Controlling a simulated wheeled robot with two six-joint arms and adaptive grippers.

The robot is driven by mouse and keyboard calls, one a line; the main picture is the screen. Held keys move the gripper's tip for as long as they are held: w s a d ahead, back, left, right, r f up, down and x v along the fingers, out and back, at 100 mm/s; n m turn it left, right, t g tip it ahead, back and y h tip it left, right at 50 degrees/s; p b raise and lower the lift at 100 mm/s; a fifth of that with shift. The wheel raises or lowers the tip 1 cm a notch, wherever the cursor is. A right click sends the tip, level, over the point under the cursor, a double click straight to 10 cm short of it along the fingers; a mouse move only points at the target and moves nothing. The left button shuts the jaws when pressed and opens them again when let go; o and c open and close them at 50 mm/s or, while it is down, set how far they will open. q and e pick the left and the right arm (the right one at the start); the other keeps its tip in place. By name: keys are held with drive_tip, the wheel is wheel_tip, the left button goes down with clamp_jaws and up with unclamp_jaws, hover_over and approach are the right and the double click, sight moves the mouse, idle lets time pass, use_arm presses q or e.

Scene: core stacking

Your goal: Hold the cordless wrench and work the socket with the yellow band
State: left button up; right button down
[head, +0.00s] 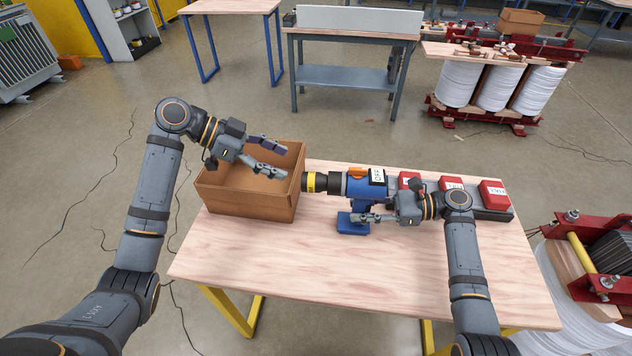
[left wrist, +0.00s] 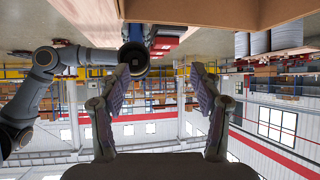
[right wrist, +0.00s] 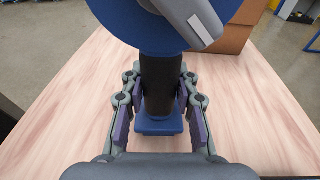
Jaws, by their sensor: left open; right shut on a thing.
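The blue cordless wrench (head: 366,190) stands upright on its battery base (head: 351,224) on the table. Its black nose points left and carries a socket with a yellow band (head: 311,182), beside the wooden box. My right gripper (head: 366,217) is shut on the wrench's handle; in the right wrist view the black handle (right wrist: 159,85) is between its fingers. My left gripper (head: 268,157) is open and empty, over the wooden box and left of the socket. In the left wrist view its fingers (left wrist: 162,85) are spread with nothing between them. The box's floor is partly hidden.
The open wooden box (head: 240,207) stands at the table's left end. Red battery packs (head: 452,188) sit in a dark charger row at the right. The table's front (head: 300,258) is clear. A grey bench (head: 345,75) stands beyond.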

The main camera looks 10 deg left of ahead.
sight(310, 182)
use_arm(q)
drive_tip(key=shift+m+g+h, duration=0.3)
drive_tip(key=shift+m+g, duration=0.5)
drive_tip(key=shift+g, duration=0.1)
drive_tip(key=shift+s+d+f, duration=0.35)
drive_tip(key=shift+d+f, duration=0.25)
drive_tip(key=shift+d, duration=0.8)
drive_tip(key=shift+s+d+f, duration=0.4)
drive_tip(key=shift+d+f, duration=0.25)
drive_tip(key=shift+d, duration=0.8)
drive_tip(key=shift+s+d+f, duration=0.35)
drive_tip(key=shift+d+f, duration=0.25)
drive_tip(key=shift+d, duration=0.8)
clamp_jaws()
drive_tip(key=shift+a, duration=0.2)
drive_tip(key=shift+s+a, duration=0.15)
drive_tip(key=shift+a, duration=1.85)
use_arm(e)
drive_tip(key=shift+s+f, duration=0.1)
drive_tip(key=shift+f, duration=0.05)
use_arm(q)
drive_tip(key=shift+a, duration=0.1)
